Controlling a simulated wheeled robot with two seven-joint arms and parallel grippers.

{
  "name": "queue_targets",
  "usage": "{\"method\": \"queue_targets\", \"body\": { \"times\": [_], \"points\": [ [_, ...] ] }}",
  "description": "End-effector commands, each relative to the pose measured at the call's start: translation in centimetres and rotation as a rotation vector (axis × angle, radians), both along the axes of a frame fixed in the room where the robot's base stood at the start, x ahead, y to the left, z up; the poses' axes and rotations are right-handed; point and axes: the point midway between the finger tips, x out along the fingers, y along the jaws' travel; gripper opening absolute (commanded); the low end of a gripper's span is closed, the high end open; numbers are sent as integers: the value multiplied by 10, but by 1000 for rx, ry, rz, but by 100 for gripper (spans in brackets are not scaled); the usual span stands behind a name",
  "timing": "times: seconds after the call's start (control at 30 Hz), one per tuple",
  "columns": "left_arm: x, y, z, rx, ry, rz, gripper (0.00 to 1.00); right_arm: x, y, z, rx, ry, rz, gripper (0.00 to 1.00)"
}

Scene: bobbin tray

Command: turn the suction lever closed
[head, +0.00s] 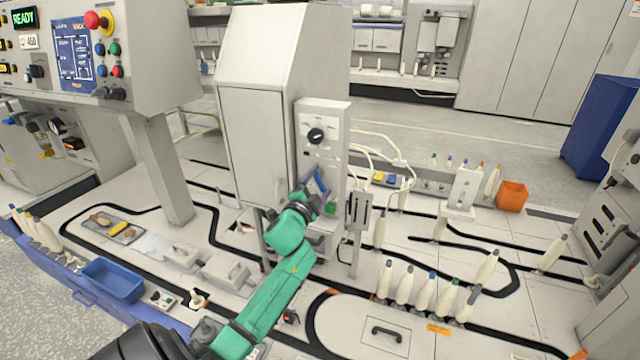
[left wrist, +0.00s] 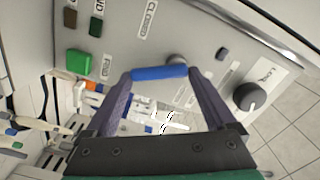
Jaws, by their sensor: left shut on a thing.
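The suction lever has a blue grip bar (left wrist: 160,73), seen in the left wrist view between the two purple fingers of my left gripper (left wrist: 161,76). The fingers are at the two ends of the bar and shut on it. In the head view my left gripper (head: 316,188) is at the front of the pale control box (head: 322,108), and the lever is mostly hidden there. A CLOSED label (left wrist: 150,18) is on the panel in the left wrist view, up and left of the bar. My right gripper is not in view.
A black knob (left wrist: 249,96) is on the same panel, right of the lever; a green button (left wrist: 80,62) is to the left. White tubes (head: 375,145) run beside the box. Several bobbins (head: 424,294) stand to the right, and a blue bin (head: 112,281) is at left.

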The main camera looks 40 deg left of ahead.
Motion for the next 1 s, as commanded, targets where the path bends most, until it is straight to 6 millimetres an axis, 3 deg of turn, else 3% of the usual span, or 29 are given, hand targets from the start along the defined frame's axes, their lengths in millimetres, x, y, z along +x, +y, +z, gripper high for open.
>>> {"method": "queue_targets", "body": {
  "times": [0.5, 1.0],
  "points": [
    [-3, 7, -10, 367, 136, -1, 34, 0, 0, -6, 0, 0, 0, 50],
    [-3, 9, -11, 453, 167, -1, 34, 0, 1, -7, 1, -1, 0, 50]
  ]
}}
